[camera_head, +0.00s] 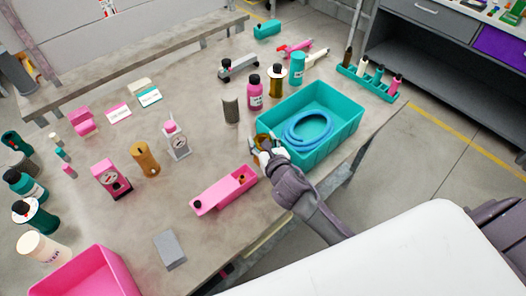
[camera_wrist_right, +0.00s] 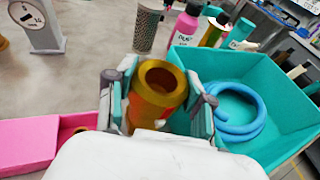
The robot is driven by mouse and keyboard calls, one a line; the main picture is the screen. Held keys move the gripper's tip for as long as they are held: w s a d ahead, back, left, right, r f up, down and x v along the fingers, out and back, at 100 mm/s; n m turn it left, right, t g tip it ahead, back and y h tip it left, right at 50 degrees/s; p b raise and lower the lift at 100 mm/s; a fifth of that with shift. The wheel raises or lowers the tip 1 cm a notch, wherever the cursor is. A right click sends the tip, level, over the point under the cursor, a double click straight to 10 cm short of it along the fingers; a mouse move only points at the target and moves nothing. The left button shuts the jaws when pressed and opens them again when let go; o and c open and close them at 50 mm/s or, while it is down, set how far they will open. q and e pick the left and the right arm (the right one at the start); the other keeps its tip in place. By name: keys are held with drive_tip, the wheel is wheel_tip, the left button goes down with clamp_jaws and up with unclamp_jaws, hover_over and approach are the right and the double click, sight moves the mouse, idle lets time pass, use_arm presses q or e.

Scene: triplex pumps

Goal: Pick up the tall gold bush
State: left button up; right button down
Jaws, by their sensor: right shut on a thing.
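My right gripper (camera_head: 262,150) is at the near left corner of the teal bin. It is shut on a gold bush (camera_wrist_right: 160,90), a hollow cylinder with a round bore and a reddish patch on its side. In the wrist view the pads of the right gripper (camera_wrist_right: 160,112) press on it from both sides. In the head view only a bit of the held bush (camera_head: 262,139) shows. Whether it touches the table is hard to tell. Another gold cylinder (camera_head: 145,160) stands on the table further left. My left gripper is out of view.
The teal bin (camera_head: 338,133) holds a coiled blue hose (camera_head: 307,132). A pink tray (camera_head: 212,196) with small gold parts lies just left of the gripper. A grey cylinder (camera_head: 231,110) and several bottles stand behind. Bare table lies between the pink tray and the left-hand objects.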

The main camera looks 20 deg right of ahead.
drive_tip(key=shift+f, duration=1.95)
drive_tip(key=shift+f+b, duration=0.1)
drive_tip(key=shift+b, duration=0.25)
drive_tip(key=shift+c, duration=2.2)
unclamp_jaws()
drive_tip(key=shift+f, duration=0.1)
